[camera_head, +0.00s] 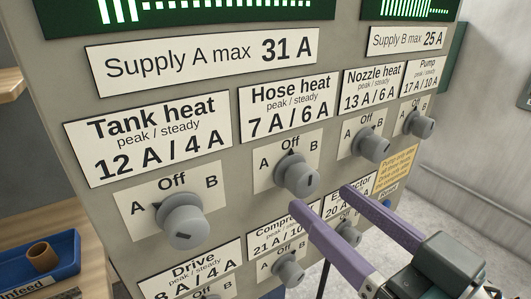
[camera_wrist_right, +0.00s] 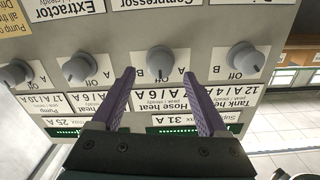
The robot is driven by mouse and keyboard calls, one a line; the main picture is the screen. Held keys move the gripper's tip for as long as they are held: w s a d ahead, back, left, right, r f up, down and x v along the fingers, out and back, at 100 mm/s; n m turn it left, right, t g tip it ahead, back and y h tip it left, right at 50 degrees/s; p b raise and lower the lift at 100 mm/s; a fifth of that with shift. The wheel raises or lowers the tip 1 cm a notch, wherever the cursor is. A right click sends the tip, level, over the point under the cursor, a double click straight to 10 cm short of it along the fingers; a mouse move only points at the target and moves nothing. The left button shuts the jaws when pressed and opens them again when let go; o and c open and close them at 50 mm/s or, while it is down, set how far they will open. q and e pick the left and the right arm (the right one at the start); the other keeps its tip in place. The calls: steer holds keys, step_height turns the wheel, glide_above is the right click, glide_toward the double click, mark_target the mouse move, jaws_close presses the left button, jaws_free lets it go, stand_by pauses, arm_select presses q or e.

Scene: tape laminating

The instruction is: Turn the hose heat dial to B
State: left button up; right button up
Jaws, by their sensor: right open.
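The hose heat dial (camera_head: 296,175) is a grey round knob on the panel, under the "Hose heat 7 A / 6 A" label (camera_head: 288,108). Its dark pointer is at Off, between A on the left and B on the right. My right gripper (camera_head: 325,200) has two purple fingers, open and empty, out in front of the panel to the lower right of the dial. In the upside-down right wrist view, the hose heat dial (camera_wrist_right: 161,62) appears between the spread fingertips (camera_wrist_right: 159,74); I see no contact. My left gripper is not in view.
The tank heat dial (camera_head: 182,220), pointing to A, is left of the hose heat dial. The nozzle heat dial (camera_head: 372,146) and pump dial (camera_head: 420,124) are to the right. The compressor dial (camera_head: 288,271) is below. A blue tray (camera_head: 62,278) sits at the left.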

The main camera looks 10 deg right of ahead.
mark_target(309, 187)
steer(key=shift+x, duration=2.2)
steer(key=shift+c, duration=0.3)
jaws_close()
